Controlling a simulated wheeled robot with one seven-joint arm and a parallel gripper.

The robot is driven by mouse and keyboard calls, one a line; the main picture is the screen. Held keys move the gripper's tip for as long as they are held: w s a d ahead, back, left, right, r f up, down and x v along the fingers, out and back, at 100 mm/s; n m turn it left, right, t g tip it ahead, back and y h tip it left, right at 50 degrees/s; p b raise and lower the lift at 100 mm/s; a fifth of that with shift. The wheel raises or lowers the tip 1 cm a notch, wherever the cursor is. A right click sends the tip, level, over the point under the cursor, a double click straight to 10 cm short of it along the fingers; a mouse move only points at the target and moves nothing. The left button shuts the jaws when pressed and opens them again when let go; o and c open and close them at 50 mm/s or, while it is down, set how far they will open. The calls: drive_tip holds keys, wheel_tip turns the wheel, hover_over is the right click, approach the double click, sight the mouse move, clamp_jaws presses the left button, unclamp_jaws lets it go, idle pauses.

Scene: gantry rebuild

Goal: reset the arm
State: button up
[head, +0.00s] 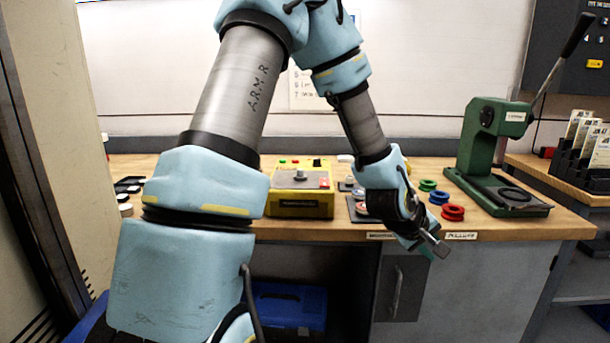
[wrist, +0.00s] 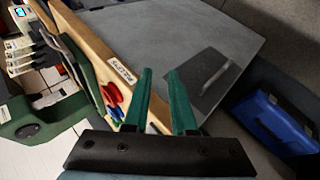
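My arm reaches across the head view, bent, with light blue covers and grey links. My gripper (head: 436,249) hangs in front of the workbench's front edge, tilted down and to the right. In the wrist view, its two green fingers (wrist: 165,100) stand apart with a gap between them and nothing held. Beyond the fingers the wrist view shows the bench front, a grey cabinet door with a handle (wrist: 219,80), and the floor side. The gripper touches nothing that I can see.
The wooden workbench (head: 540,229) carries a yellow control box (head: 300,204), green, blue and red rings (head: 453,212), and a green lever press (head: 482,140). A blue case (head: 290,306) sits under the bench. A rack of cards (head: 590,145) stands at the right.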

drive_tip(key=w+a+m+y, duration=0.2)
drive_tip(key=w+a+y, duration=0.15)
drive_tip(key=a, duration=0.95)
drive_tip(key=s+a+r+g+y, duration=0.1)
drive_tip(key=s+a, duration=0.3)
drive_tip(key=a, duration=0.7)
drive_tip(key=s+a+r+m+g+y, duration=0.1)
drive_tip(key=s+a+r+y, duration=0.2)
drive_tip(key=a, duration=0.9)
drive_tip(key=shift+s+m+g, duration=0.3)
drive_tip(key=shift+s, duration=0.4)
